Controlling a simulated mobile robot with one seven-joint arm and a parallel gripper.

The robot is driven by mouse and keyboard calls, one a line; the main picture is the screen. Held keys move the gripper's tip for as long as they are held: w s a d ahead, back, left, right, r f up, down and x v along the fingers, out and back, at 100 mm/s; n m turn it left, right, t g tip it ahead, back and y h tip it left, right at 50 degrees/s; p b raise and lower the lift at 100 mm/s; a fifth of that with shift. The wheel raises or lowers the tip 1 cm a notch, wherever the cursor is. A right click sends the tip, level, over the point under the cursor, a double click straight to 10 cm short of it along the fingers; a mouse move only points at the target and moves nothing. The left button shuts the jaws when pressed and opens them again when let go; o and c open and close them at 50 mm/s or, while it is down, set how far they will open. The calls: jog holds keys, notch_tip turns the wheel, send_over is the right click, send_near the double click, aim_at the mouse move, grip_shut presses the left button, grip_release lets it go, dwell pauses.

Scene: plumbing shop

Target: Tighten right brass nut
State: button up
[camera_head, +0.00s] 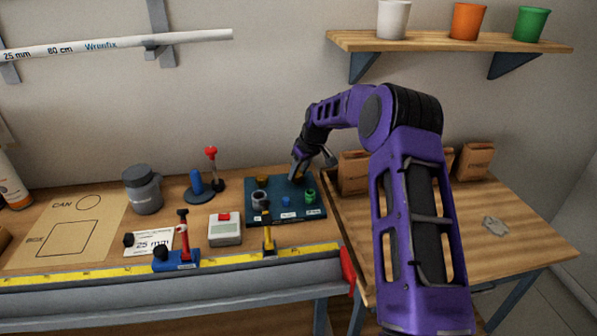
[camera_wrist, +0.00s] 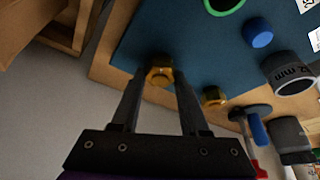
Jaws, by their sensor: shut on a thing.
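The right brass nut (camera_wrist: 159,76) sits at the edge of a dark teal board (camera_wrist: 175,35). My gripper (camera_wrist: 158,84) is shut on this nut, one finger on each side of it, in the wrist view. In the head view my gripper (camera_head: 298,174) points down at the back right of the board (camera_head: 277,190) and hides most of the nut. The other brass nut (camera_wrist: 214,97) stands apart from my fingers; it also shows at the back left of the board in the head view (camera_head: 262,179).
The board also holds a grey fitting (camera_head: 259,197), a blue cap (camera_head: 286,201) and a green ring (camera_head: 310,196). Brown paper bags (camera_head: 354,172) stand close to the right. A red-handled tool (camera_head: 212,160) stands left. A yellow ruler (camera_head: 110,270) runs along the front.

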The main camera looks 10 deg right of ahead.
grip_shut()
jog(key=shift+a+m+h+b, duration=0.15)
jog(key=shift+m+h+b, duration=0.45)
jog(key=shift+m, duration=0.8)
jog(key=shift+m+t+h+b, duration=0.4)
jog(key=shift+m+h+b, duration=0.1)
jog(key=shift+m, duration=1.1)
jog(key=o, duration=0.9)
grip_release()
jog(key=shift+o, duration=0.2)
jog(key=shift+r, duration=0.15)
